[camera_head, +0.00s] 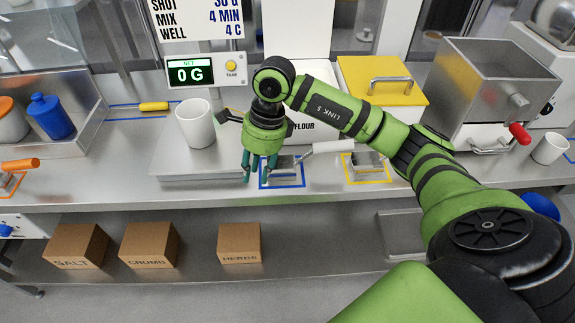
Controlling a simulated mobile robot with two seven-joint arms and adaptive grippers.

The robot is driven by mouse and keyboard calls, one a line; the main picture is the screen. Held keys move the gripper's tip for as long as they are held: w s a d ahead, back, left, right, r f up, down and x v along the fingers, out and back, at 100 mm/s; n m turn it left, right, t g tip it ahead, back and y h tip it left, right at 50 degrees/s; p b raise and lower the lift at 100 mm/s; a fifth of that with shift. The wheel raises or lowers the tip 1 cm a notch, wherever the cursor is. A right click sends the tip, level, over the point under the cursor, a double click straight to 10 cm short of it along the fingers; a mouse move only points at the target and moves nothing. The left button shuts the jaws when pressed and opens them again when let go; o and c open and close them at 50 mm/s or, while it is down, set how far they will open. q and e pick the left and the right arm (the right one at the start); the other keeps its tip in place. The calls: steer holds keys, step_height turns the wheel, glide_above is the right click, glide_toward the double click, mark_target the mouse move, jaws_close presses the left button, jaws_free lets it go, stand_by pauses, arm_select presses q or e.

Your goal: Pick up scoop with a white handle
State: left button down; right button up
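The scoop's white handle (333,147) lies on the steel worktop and points right. A thin shaft seems to run left from it to a metal scoop head (284,170) in the blue-outlined square. My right gripper (259,173) points down at the left side of that square, with its teal fingers apart and nothing visible between them. It is left of the white handle, apart from it. Whether a finger touches the scoop head, I cannot tell. My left gripper is not in view.
A white cup (196,124) stands on the scale plate (180,168) to the left. Another metal scoop head (368,163) lies in a yellow-outlined square. The flour bin (312,132) stands behind, and a machine with a red handle (520,133) is at right.

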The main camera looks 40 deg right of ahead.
mark_target(282, 171)
steer(key=d+h, duration=0.3)
steer(key=d, duration=0.3)
steer(key=shift+m, duration=0.3)
steer(key=f+p, duration=0.2)
steer(key=f, duration=0.1)
steer(key=d+f+p, duration=0.1)
steer(key=f, duration=0.1)
steer(key=shift+w+f, duration=0.2)
steer(key=shift+a+f, duration=0.1)
steer(key=shift+f, duration=0.1)
jaws_close()
